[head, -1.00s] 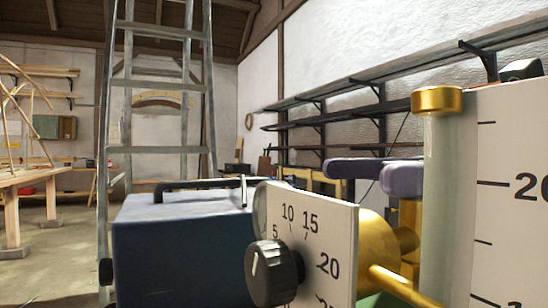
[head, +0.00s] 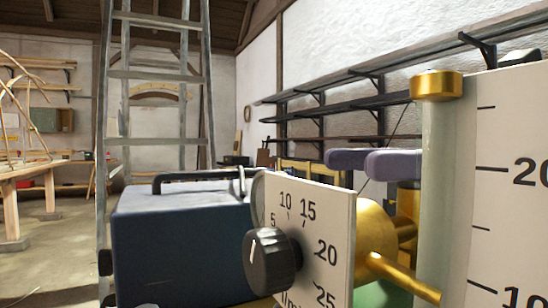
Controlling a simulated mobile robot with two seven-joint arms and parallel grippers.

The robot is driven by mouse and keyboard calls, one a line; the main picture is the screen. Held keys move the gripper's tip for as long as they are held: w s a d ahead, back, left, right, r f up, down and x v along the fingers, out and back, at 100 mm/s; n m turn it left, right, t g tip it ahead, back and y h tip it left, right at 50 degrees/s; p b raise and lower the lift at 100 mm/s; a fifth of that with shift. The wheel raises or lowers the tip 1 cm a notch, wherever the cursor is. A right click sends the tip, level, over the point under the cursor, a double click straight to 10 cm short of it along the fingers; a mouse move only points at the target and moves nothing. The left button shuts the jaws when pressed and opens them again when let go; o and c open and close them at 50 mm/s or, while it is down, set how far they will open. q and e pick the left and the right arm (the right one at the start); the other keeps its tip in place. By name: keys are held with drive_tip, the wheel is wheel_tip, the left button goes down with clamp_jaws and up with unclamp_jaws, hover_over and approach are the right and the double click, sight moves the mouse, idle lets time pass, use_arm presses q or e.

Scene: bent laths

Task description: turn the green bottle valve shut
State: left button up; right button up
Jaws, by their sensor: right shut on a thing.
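The green bottle (head: 382,293) shows only as a small green patch under the brass fitting, at the bottom of the head view. How far the valve is turned cannot be seen. My left gripper is not in view.
Close in front stand a white dial plate (head: 327,215) with a black knob (head: 270,262), a glass tube with a brass cap (head: 436,85), and a white scale (head: 510,150). A blue box (head: 180,245) and a ladder (head: 155,75) stand left. Shelves line the right wall.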

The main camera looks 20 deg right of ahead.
drive_tip(key=shift+t, duration=0.3)
drive_tip(key=shift+w+f+m+t+b, duration=0.1)
drive_tip(key=shift+f+m+t+b, duration=0.05)
drive_tip(key=shift+m+t+b, duration=0.45)
drive_tip(key=shift+w+m+t+h+b, duration=0.1)
drive_tip(key=shift+m+t+h+b, duration=0.35)
drive_tip(key=shift+t, duration=0.45)
drive_tip(key=m+t+h, duration=0.1)
drive_tip(key=m+t, duration=0.1)
drive_tip(key=shift+w+d+t+h, duration=0.15)
drive_tip(key=shift+w+t+h, duration=0.1)
drive_tip(key=shift+t+h, duration=0.15)
drive_tip(key=shift+w+d+r+m+t+h, duration=0.1)
drive_tip(key=shift+m+t+h, duration=0.2)
drive_tip(key=shift+m+t, duration=0.15)
drive_tip(key=shift+w+d+r+m+t+h, duration=0.1)
drive_tip(key=shift+m+t+h, duration=0.15)
drive_tip(key=shift+m+t, duration=0.2)
drive_tip(key=o, duration=1.3)
drive_tip(key=shift+o, duration=0.2)
